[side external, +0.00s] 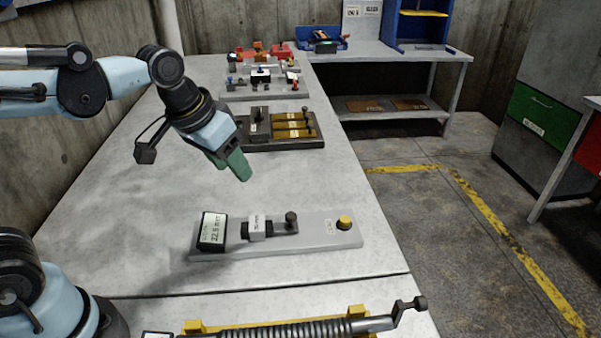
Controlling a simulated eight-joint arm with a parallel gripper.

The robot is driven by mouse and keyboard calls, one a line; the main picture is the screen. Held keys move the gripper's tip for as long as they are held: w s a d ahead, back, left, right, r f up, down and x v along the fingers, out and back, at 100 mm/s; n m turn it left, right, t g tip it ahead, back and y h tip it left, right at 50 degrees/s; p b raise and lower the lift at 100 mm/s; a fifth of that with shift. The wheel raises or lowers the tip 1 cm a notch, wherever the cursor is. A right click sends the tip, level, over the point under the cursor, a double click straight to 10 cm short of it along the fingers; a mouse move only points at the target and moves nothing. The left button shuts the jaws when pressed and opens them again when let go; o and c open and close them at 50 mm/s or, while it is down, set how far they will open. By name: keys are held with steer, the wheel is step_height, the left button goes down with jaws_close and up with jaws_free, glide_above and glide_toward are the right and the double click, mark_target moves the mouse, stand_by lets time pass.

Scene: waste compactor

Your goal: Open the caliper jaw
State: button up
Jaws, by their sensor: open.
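The caliper fixture is a long grey base plate (318,239) lying on the bench. At its left end stands a black-framed display (212,231) that seems to read about 22.5 mm. Right of the display is a white labelled block (257,227) on a dark bar, then an upright dark knob (291,218). A yellow button (344,222) sits near the plate's right end. I cannot tell which part is the jaw itself. My gripper (234,168), with green fingers, is open and empty. It hangs in the air above and behind the fixture, pointing down and to the right.
A dark fixture with brass-coloured bars (291,125) stands behind my gripper. A plate with small coloured parts (263,82) lies farther back. A spring mechanism on yellow supports (290,330) lies at the front. The bench (130,235) is clear left of the caliper.

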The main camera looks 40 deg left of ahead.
mark_target(291, 215)
steer(key=w+d+g, duration=0.5)
steer(key=w+d, duration=0.2)
steer(key=w, duration=0.1)
step_height(291, 215, down, 12)
steer(key=shift+s+a+f, duration=0.1)
steer(key=shift+f, duration=0.05)
stand_by(0.4)
jaws_close()
stand_by(0.3)
